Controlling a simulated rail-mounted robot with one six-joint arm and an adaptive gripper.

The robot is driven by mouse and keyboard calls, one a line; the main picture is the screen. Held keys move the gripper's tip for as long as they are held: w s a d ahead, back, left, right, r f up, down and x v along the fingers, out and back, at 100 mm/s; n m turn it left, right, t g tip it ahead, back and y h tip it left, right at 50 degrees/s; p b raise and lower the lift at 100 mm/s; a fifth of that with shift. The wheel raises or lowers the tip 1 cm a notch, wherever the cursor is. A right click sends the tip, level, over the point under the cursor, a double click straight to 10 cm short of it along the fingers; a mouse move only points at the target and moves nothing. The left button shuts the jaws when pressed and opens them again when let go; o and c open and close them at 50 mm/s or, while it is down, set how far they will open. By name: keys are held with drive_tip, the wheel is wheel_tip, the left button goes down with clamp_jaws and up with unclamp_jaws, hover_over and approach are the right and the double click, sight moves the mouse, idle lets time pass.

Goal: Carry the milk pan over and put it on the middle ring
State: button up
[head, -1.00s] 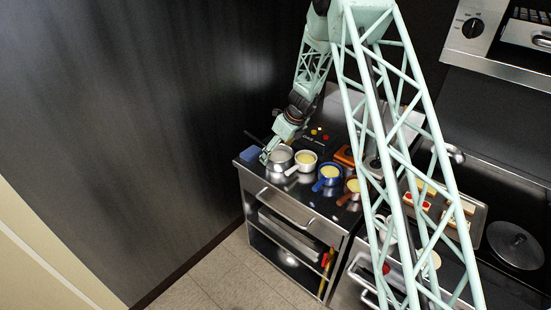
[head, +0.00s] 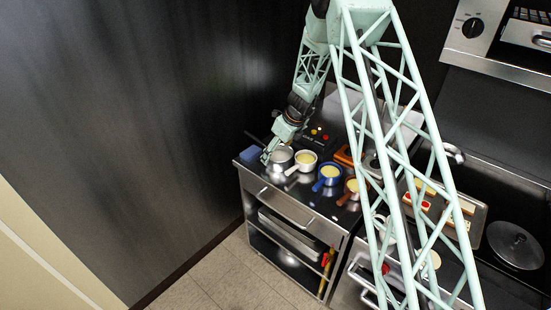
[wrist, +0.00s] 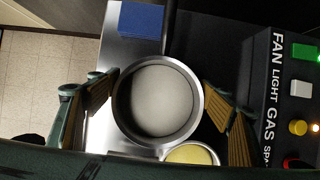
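A steel pan (head: 282,160) stands at the left end of the steel counter, and I take it to be the milk pan. In the wrist view the same pan (wrist: 160,100) shows its round rim and a pale grey inside. My gripper (head: 268,155) is at its left side in the head view. In the wrist view my gripper (wrist: 160,92) has its fingers wide apart, one on each side of the pan. I cannot tell whether they touch it. The middle ring cannot be made out; one round ring (head: 373,166) shows partly behind my arm's lattice.
A cream pan (head: 306,161), a blue pan (head: 328,175) and a copper pan (head: 351,189) stand in a row right of the steel pan. A blue block (wrist: 142,20) lies near it. A control panel (wrist: 285,90) with coloured buttons stands close to one finger.

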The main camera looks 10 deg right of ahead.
drive_tip(key=c, duration=0.7)
drive_tip(key=shift+r, duration=0.1)
drive_tip(key=shift+r, duration=0.1)
drive_tip(key=shift+r+p, duration=0.3)
drive_tip(key=shift+r, duration=4.55)
